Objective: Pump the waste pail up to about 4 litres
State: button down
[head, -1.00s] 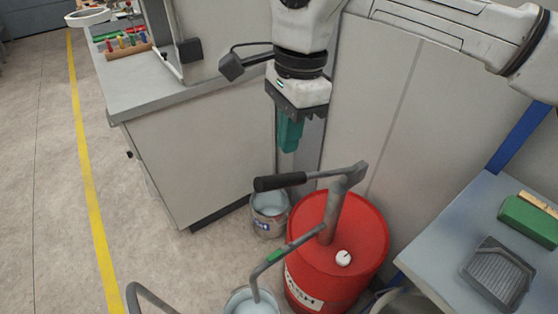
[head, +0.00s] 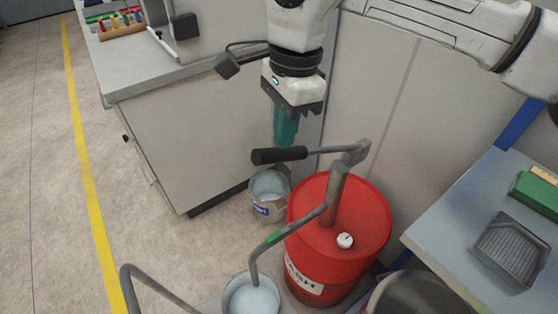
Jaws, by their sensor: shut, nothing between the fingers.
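A red drum (head: 372,236) with a hand pump (head: 335,195) stands at the lower middle. The pump's lever has a black grip (head: 279,156) pointing left, roughly level. The spout (head: 290,232), with a green band, curves down into a pail (head: 251,296) at the bottom edge. Pale liquid shows inside that pail; its level mark cannot be read. A second pail (head: 269,192) with pale liquid and a blue label stands behind, by the cabinet. My gripper (head: 285,140) has green fingers, shut and empty, pointing down just above or behind the black grip; contact cannot be told.
A grey cabinet (head: 180,140) stands at left, with a rack of coloured items on top. A bench (head: 450,225) at right holds a grey tray (head: 510,252) and a green box (head: 537,193). A grey rail (head: 150,285) crosses the lower left. The floor at left is clear.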

aim_at(298, 149)
jog(key=shift+a+f, duration=0.1)
jog(key=shift+f, duration=0.75)
jog(key=shift+b, duration=0.3)
jog(key=shift+f+b, duration=1.15)
jog(key=shift+f, duration=1.1)
jog(key=shift+r, duration=0.1)
jog(key=shift+w+d+r+p, duration=0.25)
jog(key=shift+d, duration=0.3)
jog(key=shift+w+d+r+p, duration=0.2)
jog(key=shift+w+d+p, duration=0.05)
jog(key=shift+d, duration=0.3)
jog(key=shift+w+d, duration=0.15)
jog(key=shift+d, duration=0.15)
jog(key=shift+r, duration=0.15)
